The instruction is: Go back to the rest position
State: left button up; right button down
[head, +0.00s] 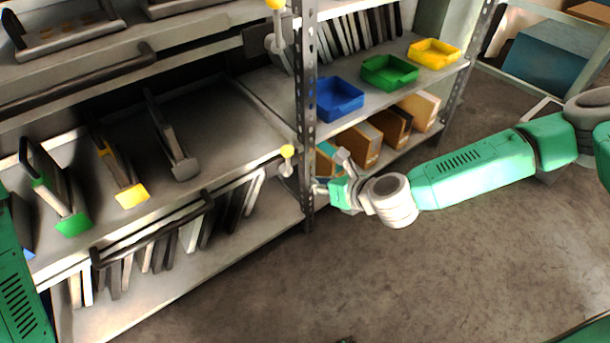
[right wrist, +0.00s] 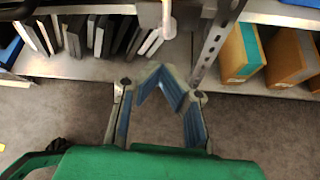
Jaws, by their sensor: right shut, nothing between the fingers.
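My right gripper (head: 330,185) is beside the metal rack post, at the height of the lower shelf, with its arm coming in from the right. In the right wrist view its fingers (right wrist: 161,78) converge, shut with nothing between them, above the floor in front of the lower shelf. A green part of my left arm shows at the left edge of the head view; its gripper is out of sight. Dies with a green end (head: 74,222), a yellow end (head: 131,194) and a grey end (head: 185,168) stand on the left middle shelf.
The perforated rack post (head: 306,110) is close to my right gripper. A blue tray (head: 340,98), a green tray (head: 389,72) and a yellow tray (head: 434,53) sit on the right shelf. Cardboard boxes (head: 365,147) stand below. The floor (head: 400,280) in front is clear.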

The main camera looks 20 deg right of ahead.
jog(key=s+a+f+n+g+y, duration=0.1)
jog(key=s+a+f+n+g, duration=0.2)
jog(key=s+a+n, duration=0.3)
jog(key=s+a+f+n+g, duration=0.2)
jog(key=s+a+n, duration=0.3)
jog(key=s, duration=0.4)
jog(key=s+d+f+n+g+h, duration=0.1)
jog(key=s+f+n+g, duration=0.1)
jog(key=s+n, duration=0.3)
jog(key=s+d+f+n+g, duration=0.1)
jog(key=s+d+f+n, duration=0.1)
jog(key=s+n, duration=0.25)
jog(key=s+d+n+g+h, duration=0.1)
jog(key=s+d+n+h, duration=0.2)
jog(key=d+n, duration=0.5)
jog(key=s+d+n+g+h, duration=0.1)
jog(key=s+d+n+h, duration=0.2)
jog(key=d+n, duration=0.5)
pick_arm(q)
notch_tip(320, 180, up, 13)
jog(key=p, duration=1.3)
jog(key=shift+a, duration=0.4)
pick_arm(e)
notch_tip(320, 180, up, 14)
jog(key=d+m, duration=0.1)
jog(key=m, duration=0.1)
jog(key=shift+s+d+f, duration=0.15)
jog(key=shift+d, duration=0.2)
